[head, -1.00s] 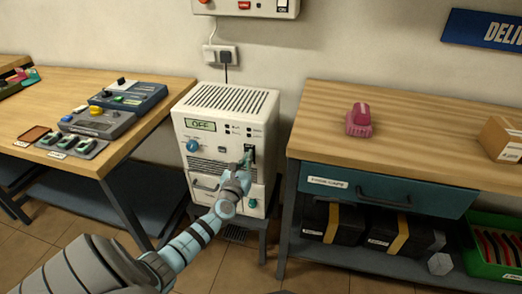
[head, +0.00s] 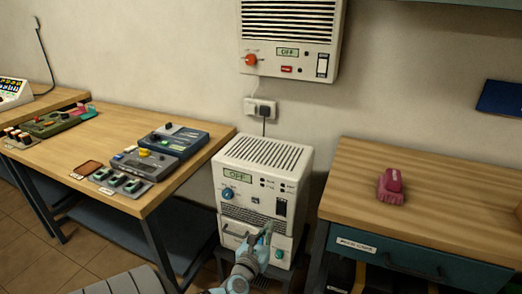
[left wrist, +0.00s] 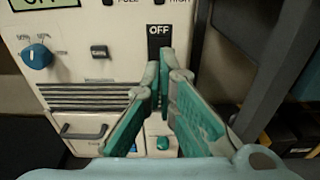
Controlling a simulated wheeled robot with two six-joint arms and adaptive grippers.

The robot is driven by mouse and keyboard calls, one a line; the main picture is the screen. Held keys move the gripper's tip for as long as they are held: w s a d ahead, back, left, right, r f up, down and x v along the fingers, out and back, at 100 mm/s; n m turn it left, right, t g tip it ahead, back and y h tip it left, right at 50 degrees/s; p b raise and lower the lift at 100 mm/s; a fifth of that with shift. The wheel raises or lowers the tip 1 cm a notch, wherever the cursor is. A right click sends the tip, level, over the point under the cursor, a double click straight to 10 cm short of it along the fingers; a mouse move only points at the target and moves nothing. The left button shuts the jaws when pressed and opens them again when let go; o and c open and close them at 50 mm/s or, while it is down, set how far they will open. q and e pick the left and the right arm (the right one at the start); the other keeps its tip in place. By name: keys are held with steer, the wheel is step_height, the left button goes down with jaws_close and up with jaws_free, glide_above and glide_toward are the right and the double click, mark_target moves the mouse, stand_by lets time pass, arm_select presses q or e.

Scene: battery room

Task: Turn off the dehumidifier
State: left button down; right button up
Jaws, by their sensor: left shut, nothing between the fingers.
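The dehumidifier (head: 258,170) is a white box on a low dark stand between two benches. Its green display (head: 238,177) reads OFF. It has a blue knob (head: 229,193), which has percent marks in the left wrist view (left wrist: 36,56). Its black rocker switch (head: 280,208) is marked OFF in the left wrist view (left wrist: 160,36). My left gripper (head: 267,230) is shut and empty, in front of the panel and below the switch in the head view. In the left wrist view its fingertips (left wrist: 166,62) overlap the switch's lower end; contact cannot be told. My right gripper is out of view.
A wall unit (head: 290,25) above has a red knob and a display reading OFF. A socket (head: 258,107) with a plug is below it. The left bench (head: 100,140) carries control boxes. The right bench (head: 440,200) holds a pink object (head: 391,187).

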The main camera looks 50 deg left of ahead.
arm_select(q)
steer(key=shift+v, duration=2.15)
steer(key=shift+f, duration=0.1)
